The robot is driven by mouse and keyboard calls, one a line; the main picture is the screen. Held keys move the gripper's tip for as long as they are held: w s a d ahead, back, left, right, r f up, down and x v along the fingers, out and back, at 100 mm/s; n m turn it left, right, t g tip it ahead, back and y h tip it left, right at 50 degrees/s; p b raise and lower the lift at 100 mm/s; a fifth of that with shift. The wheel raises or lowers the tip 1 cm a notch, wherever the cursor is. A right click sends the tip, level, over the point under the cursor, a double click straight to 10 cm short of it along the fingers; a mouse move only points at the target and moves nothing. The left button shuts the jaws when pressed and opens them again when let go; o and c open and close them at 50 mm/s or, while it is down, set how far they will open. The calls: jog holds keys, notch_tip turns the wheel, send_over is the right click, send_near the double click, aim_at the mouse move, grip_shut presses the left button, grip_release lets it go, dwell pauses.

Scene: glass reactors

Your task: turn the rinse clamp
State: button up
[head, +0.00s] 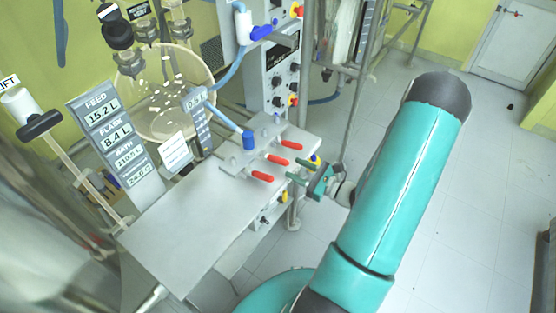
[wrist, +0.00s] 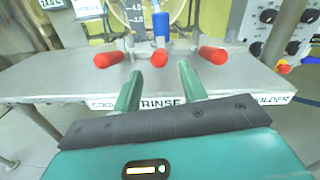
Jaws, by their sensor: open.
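Three red-handled clamps stand in a row on the grey metal bench. The middle one, above the RINSE label (wrist: 162,104), is the rinse clamp (wrist: 160,57); its red handle also shows in the head view (head: 278,159), pointing out towards my gripper. My gripper (head: 296,171) is at the bench's front edge, just short of the handle. In the wrist view its two green fingers (wrist: 159,74) are open and empty, with the red handle end centred beyond the gap. I see no contact. The clamp body behind the handle is partly hidden.
The other red handles (wrist: 112,60) (wrist: 213,55) flank it closely. The bench top (head: 200,222) is bare towards the front left. A blue-capped hose (head: 249,140), a glass vessel (head: 150,105) and a control panel (head: 281,75) stand behind. Open floor lies to the right.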

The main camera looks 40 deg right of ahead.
aim_at(268, 155)
jog(key=x, duration=0.7)
jog(key=shift+w, duration=0.1)
jog(key=shift+c, duration=0.2)
grip_shut()
